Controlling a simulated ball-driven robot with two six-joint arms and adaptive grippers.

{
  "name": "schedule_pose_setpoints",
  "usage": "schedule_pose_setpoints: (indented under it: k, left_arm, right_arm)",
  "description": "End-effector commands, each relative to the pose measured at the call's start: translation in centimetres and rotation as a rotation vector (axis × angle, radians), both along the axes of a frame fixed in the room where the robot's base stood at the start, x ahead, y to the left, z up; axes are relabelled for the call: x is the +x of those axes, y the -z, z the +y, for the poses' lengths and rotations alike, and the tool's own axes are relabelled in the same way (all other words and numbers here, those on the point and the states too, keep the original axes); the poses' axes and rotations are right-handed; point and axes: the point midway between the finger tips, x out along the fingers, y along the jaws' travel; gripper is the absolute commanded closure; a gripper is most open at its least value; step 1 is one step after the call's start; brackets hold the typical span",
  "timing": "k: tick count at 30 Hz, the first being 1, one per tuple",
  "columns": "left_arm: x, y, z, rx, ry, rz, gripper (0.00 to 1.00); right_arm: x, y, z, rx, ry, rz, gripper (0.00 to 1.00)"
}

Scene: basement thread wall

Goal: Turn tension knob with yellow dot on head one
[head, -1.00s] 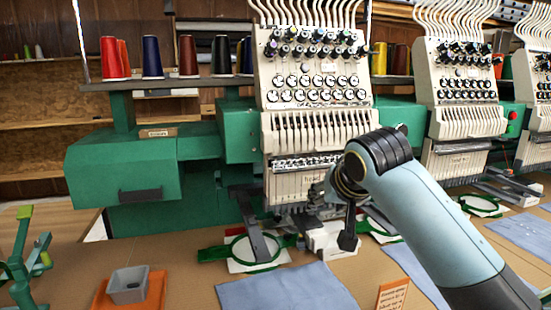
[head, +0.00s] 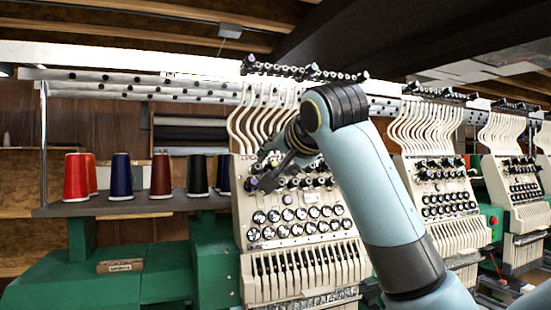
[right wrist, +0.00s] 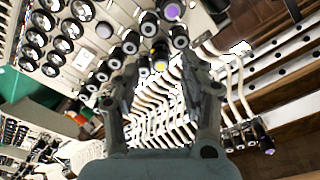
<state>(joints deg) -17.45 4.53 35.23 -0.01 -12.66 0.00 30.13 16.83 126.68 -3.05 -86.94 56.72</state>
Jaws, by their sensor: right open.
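Head one (head: 295,225) is the nearest cream sewing head, with rows of dark tension knobs and white-faced dials. My right gripper (head: 262,170) is in front of its upper knob rows, at their left end. In the right wrist view my right gripper (right wrist: 160,72) is open, its two dark fingers apart. A dark knob with a yellow dot (right wrist: 160,53) shows between and just beyond the fingertips; I cannot tell whether they touch it. A knob with a purple dot (right wrist: 173,11) is above it in that view. My right forearm hides part of the head's right side. My left gripper is not in view.
Cream thread tubes (head: 262,115) rise above the knobs, close to my wrist. Thread cones (head: 122,175) stand on a shelf at left. More sewing heads (head: 440,190) stand to the right. Neighbouring knobs sit close around the yellow-dotted one.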

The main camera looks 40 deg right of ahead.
Motion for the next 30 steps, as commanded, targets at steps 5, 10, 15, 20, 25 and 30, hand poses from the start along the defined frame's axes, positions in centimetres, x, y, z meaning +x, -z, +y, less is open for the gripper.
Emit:
schedule_pose_setpoints:
  k: [5,10,15,20,25,30]
  left_arm:
    - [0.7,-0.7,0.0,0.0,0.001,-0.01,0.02]
    - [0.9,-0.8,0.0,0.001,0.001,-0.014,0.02]
    - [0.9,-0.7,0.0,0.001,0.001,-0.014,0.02]
    - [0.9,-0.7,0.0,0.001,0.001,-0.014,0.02]
    - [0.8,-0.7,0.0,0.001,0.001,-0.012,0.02]
    - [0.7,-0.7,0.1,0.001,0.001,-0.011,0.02]
  right_arm:
    - [1.8,0.5,-0.5,0.0,0.001,0.002,0.56]
    - [2.2,0.7,-0.6,0.0,0.0,0.0,0.56]
    - [2.2,0.7,-0.6,0.0,0.0,0.0,0.56]
    - [2.2,0.7,-0.6,0.0,0.0,0.0,0.77]
    - [2.2,0.7,-0.6,-0.001,0.0,0.0,0.99]
    - [2.2,0.7,-0.6,-0.002,-0.001,0.001,1.0]
